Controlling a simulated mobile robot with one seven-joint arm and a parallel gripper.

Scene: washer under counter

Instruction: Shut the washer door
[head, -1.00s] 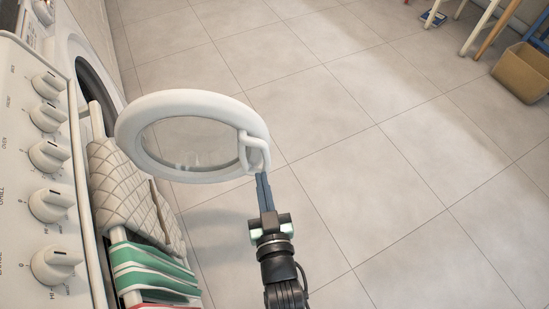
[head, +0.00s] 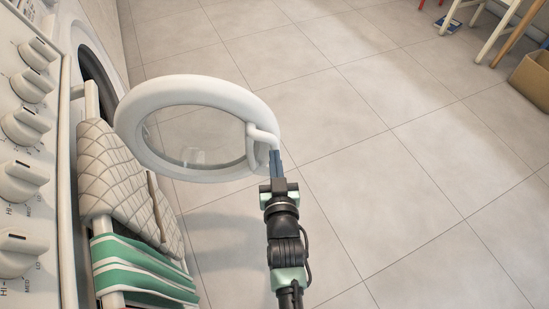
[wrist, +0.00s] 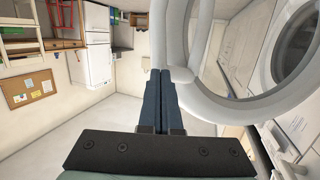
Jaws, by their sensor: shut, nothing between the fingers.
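The washer door (head: 130,125) is a white ring with a clear window, and it stands wide open, out from the washer (head: 68,62). Its handle (head: 263,135) is on the right side of the ring. My gripper (head: 275,158) is shut and empty, with its blue fingertips right at the handle side of the door rim. In the wrist view the shut fingers (wrist: 160,85) lie beside the door ring (wrist: 235,112), close to the handle (wrist: 181,74). I cannot tell whether they touch. The dark washer opening also shows in the wrist view (wrist: 298,45).
A quilted cloth (head: 118,178) and a green striped towel (head: 140,272) hang on a rail by the stove knobs (head: 20,180), near the door's left side. The tiled floor (head: 400,190) to the right is clear. A cardboard box (head: 532,80) stands far right.

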